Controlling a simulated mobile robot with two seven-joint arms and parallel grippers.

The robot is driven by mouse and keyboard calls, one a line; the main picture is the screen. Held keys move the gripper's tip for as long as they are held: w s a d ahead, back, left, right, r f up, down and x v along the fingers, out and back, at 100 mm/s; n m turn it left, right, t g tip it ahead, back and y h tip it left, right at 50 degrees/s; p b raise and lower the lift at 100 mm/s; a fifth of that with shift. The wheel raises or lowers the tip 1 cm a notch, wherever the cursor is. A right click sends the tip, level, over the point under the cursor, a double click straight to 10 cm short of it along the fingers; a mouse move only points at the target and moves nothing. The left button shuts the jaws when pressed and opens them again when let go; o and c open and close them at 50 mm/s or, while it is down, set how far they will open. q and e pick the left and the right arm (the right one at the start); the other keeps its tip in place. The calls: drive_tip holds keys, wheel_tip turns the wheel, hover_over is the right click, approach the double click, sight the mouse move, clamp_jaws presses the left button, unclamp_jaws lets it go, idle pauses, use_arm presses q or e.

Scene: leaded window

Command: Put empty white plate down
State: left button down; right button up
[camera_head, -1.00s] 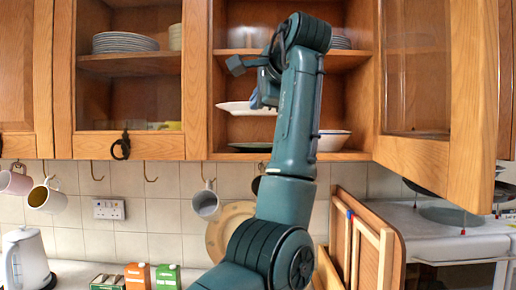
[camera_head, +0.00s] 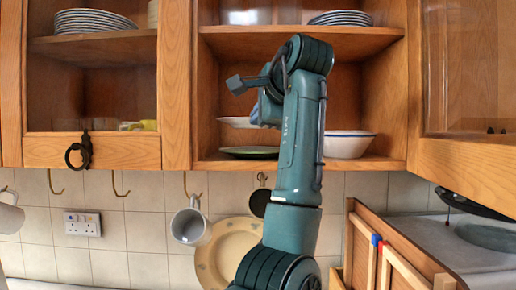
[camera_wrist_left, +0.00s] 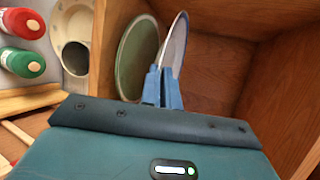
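The white plate (camera_head: 238,122) is inside the open cupboard, roughly level, above a dark green plate (camera_head: 250,152) on the lower shelf. There is a gap between the two plates. My left gripper (camera_head: 259,112) is at the white plate's rim, partly hidden behind my arm. In the left wrist view its blue fingers (camera_wrist_left: 161,88) are closed on the rim of the white plate (camera_wrist_left: 178,42). The green plate (camera_wrist_left: 137,58) lies beside it there. Nothing shows on the visible part of the white plate. My right gripper is not in view.
A white bowl (camera_head: 347,145) stands on the lower shelf to the right. Striped plates (camera_head: 340,19) are stacked on the shelf above. The open door (camera_head: 465,100) stands at the right. A mug (camera_head: 190,226) and a large plate (camera_head: 222,250) are below the cupboard.

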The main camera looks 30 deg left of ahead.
use_arm(q)
wheel_tip(320, 180, down, 6)
idle(0.4)
drive_tip(key=shift+f, duration=0.25)
drive_tip(key=c, duration=1.6)
unclamp_jaws()
drive_tip(key=shift+c, duration=0.2)
drive_tip(key=b+v, duration=0.2)
drive_tip(key=v, duration=1)
drive_tip(key=shift+r, duration=0.15)
